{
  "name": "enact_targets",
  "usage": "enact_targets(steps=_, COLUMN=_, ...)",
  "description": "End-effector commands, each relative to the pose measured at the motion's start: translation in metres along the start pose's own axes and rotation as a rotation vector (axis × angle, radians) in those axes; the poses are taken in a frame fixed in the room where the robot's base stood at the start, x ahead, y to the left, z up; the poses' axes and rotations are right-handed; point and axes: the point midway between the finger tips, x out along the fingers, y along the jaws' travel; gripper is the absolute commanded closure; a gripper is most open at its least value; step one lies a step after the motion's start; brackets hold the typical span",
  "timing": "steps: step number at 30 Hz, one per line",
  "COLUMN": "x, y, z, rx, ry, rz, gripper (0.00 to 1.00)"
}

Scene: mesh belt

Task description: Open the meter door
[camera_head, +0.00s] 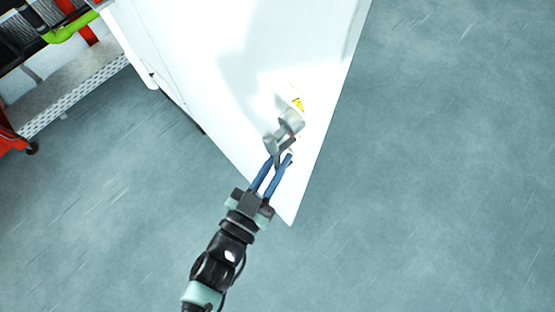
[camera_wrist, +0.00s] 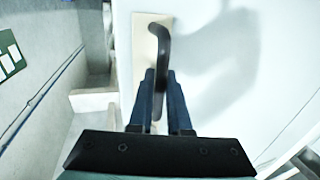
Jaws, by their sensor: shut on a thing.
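The meter door (camera_head: 225,60) is a white panel that runs from the top of the head view down to a corner near the middle. It also fills much of the wrist view (camera_wrist: 220,60). Its grey handle (camera_head: 291,122) sits near the lower corner, by a yellow warning sticker (camera_head: 299,104). In the wrist view the handle (camera_wrist: 160,38) is a dark curved bar on a beige plate. My gripper (camera_head: 280,160) has blue fingers, which lie on both sides of the handle's lower end and are shut on it.
Grey floor (camera_head: 440,150) lies open to the right and below the door. Red and green equipment (camera_head: 70,32) and a perforated metal step (camera_head: 75,98) stand at the upper left. A pale wall with a thin pipe (camera_wrist: 40,95) shows left in the wrist view.

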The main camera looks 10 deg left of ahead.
Motion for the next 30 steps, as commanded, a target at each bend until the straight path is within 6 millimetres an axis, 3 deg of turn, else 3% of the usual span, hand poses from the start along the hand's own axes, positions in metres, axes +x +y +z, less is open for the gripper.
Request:
enact_targets(steps=11, x=-0.0005, y=0.0003, z=0.0025, rx=0.000, ry=-0.006, rz=-0.001, gripper=1.00)
enact_targets(steps=12, x=-0.0005, y=0.0002, z=0.0025, rx=0.000, ry=-0.006, rz=-0.001, gripper=0.80)
enact_targets(steps=17, x=-0.0003, y=0.0001, z=0.0017, rx=0.000, ry=-0.004, rz=-0.001, gripper=0.54)
enact_targets(steps=30, x=-0.0001, y=-0.0001, z=0.0002, rx=0.000, ry=0.000, rz=-0.001, gripper=0.54)
